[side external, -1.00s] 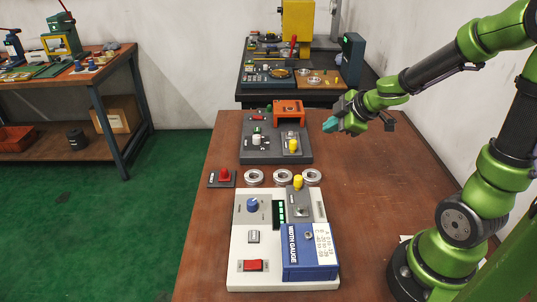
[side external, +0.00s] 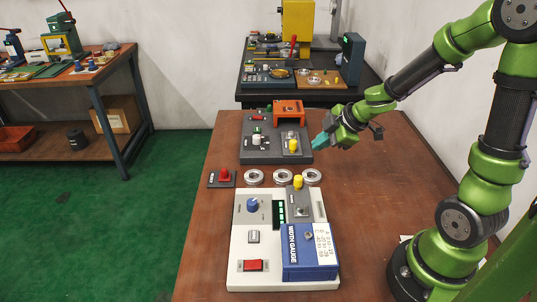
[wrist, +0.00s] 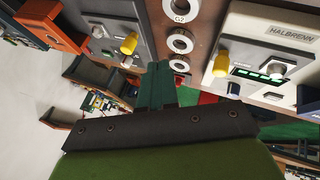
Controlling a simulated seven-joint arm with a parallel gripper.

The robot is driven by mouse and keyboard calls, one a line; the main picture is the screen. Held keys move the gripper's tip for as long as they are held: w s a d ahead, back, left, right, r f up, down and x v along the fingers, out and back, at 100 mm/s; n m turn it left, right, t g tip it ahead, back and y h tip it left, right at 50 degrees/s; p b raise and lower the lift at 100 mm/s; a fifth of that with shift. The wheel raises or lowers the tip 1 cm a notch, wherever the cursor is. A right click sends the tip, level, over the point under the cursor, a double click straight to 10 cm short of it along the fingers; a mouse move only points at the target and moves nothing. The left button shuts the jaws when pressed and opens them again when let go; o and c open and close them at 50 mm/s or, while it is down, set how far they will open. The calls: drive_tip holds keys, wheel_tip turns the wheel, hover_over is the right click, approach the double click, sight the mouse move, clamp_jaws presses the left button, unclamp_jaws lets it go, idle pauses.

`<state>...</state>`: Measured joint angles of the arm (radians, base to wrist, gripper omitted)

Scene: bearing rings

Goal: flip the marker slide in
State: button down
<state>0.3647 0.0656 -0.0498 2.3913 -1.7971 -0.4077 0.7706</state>
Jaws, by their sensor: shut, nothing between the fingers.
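Two yellow knobs on grey plates could belong to the marker slide; I cannot read a label that tells which. One yellow knob (side external: 293,146) is on the dark grey panel (side external: 262,155) at the back, and also in the wrist view (wrist: 128,44). The other yellow knob (side external: 298,181) is at the top right of the white width gauge unit (side external: 240,275), and right of my fingers in the wrist view (wrist: 221,60). My gripper (side external: 319,143), with teal fingers, is shut and empty. It hangs just right of the back panel, apart from both knobs.
Three metal rings (side external: 254,177) lie in a row between the panel and the gauge unit. A red button box (side external: 223,177) sits left of them.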

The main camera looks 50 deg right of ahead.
sight(296, 137)
drive_tip(key=x, duration=0.6)
drive_tip(key=shift+w+f, duration=0.2)
drive_tip(key=shift+f, duration=0.15)
drive_tip(key=w, duration=0.1)
drive_tip(key=w+d, duration=0.1)
drive_tip(key=shift+w+d, duration=0.3)
drive_tip(key=shift+w, duration=0.05)
drive_tip(key=shift+w+d, duration=0.25)
drive_tip(key=shift+w, duration=0.15)
drive_tip(key=shift+w+d, duration=0.1)
drive_tip(key=shift+w, duration=0.05)
drive_tip(key=w+d, duration=0.8)
